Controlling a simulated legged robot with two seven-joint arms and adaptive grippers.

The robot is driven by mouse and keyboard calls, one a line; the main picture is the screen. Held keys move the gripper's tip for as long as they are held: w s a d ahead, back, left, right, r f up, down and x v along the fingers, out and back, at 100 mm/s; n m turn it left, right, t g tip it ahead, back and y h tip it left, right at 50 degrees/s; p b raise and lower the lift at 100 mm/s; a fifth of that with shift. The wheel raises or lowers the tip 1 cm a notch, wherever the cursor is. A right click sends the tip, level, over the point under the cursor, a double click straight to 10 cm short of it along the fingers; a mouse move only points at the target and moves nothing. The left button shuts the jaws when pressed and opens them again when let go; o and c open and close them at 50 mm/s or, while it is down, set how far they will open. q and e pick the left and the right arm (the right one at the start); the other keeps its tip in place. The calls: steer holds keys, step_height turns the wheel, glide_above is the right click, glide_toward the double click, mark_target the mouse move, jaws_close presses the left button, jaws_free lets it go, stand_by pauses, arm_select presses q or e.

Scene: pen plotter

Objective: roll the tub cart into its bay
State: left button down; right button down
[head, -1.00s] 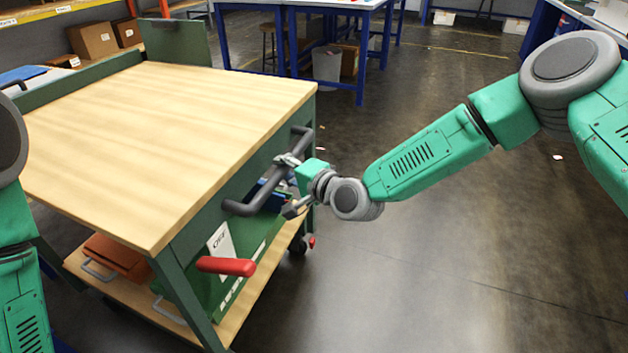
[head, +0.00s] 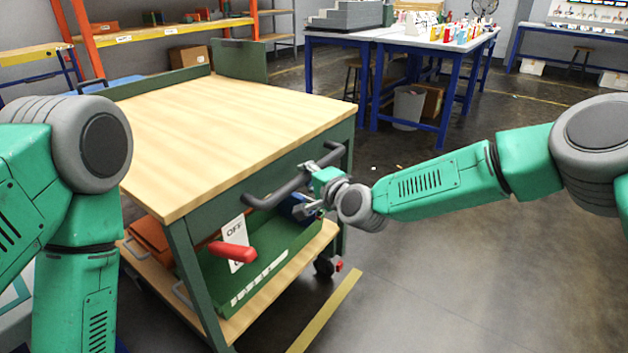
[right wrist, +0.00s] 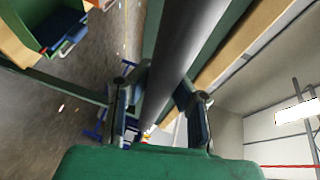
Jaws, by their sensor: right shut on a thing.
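The cart has a pale wooden top (head: 225,120) on a green frame, with a lower wooden shelf holding a green tub (head: 275,255). A dark grey bar handle (head: 275,192) runs along its near right side. My right gripper (head: 312,188) is shut on this handle, toward its far end. In the right wrist view the handle (right wrist: 185,45) passes between the two fingers (right wrist: 162,100).
A yellow floor stripe (head: 325,312) lies right of the cart. Blue-legged tables (head: 400,35) stand behind, with a grey bin (head: 408,106) beneath. Orange shelving (head: 150,33) stands at the back left. The floor right of the cart is open.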

steer(key=shift+a+f, duration=0.3)
steer(key=shift+a, duration=0.4)
steer(key=c, duration=1.4)
jaws_free()
steer(key=shift+d, duration=0.1)
arm_select(q)
steer(key=shift+a+f, duration=0.15)
steer(key=shift+a, duration=0.15)
arm_select(e)
steer(key=shift+o, duration=0.2)
steer(key=shift+w+d+r, duration=0.1)
steer(key=shift+r, duration=0.05)
steer(key=shift+s+d+r, duration=0.15)
steer(key=shift+s+d, duration=0.05)
steer(key=shift+d, duration=0.05)
steer(key=v, duration=1.1)
steer(key=shift+s, duration=0.15)
